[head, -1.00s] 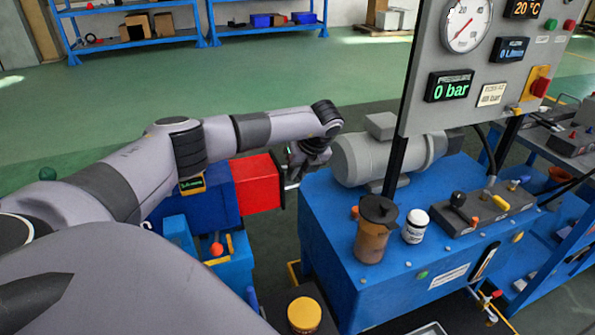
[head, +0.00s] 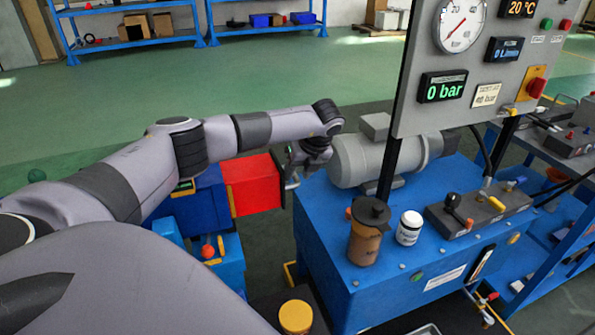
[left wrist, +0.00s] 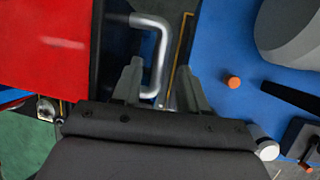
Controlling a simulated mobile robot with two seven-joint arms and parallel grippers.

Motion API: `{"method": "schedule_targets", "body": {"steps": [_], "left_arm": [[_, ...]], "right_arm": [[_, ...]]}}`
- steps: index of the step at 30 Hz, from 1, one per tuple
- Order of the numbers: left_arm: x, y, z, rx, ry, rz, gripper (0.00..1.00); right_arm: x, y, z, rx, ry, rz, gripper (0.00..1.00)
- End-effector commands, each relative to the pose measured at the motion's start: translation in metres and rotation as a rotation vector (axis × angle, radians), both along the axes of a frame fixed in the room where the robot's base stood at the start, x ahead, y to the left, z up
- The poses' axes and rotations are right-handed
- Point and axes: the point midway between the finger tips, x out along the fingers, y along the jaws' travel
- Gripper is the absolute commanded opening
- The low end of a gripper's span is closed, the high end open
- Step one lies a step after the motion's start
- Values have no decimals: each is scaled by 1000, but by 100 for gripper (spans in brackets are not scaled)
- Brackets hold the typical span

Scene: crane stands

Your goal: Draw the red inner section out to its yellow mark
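The red inner section (head: 252,184) sticks out to the right of its blue outer box (head: 200,205). A thin yellowish line shows at the red section's left edge, beside the blue box; it is too small to tell clearly. A grey metal handle (left wrist: 161,60) stands on the red section's right end. My left gripper (head: 296,165) is at this handle. In the left wrist view the red section (left wrist: 45,50) is at upper left, and my left gripper's fingers (left wrist: 158,80) lie either side of the handle bar, seemingly shut on it; the contact is hidden. My right gripper is out of view.
A blue bench (head: 330,245) stands close to the right, with a grey motor (head: 350,160), a brown jug (head: 366,240), a white jar (head: 409,228) and a gauge panel (head: 475,95). A narrow strip of dark floor lies between the red section and the bench.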

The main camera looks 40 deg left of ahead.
Motion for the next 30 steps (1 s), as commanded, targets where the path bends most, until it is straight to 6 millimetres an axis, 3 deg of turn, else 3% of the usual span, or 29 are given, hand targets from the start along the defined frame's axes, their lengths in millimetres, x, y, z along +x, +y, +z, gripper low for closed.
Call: {"method": "schedule_targets", "body": {"steps": [10,21,30], "left_arm": [[-1,-1,4,1,4,2,42],[-2,-25,54,1,1,-1,42],[-3,-30,65,1,3,1,42]], "right_arm": [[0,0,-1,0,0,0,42],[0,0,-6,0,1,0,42],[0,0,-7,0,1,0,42]]}}
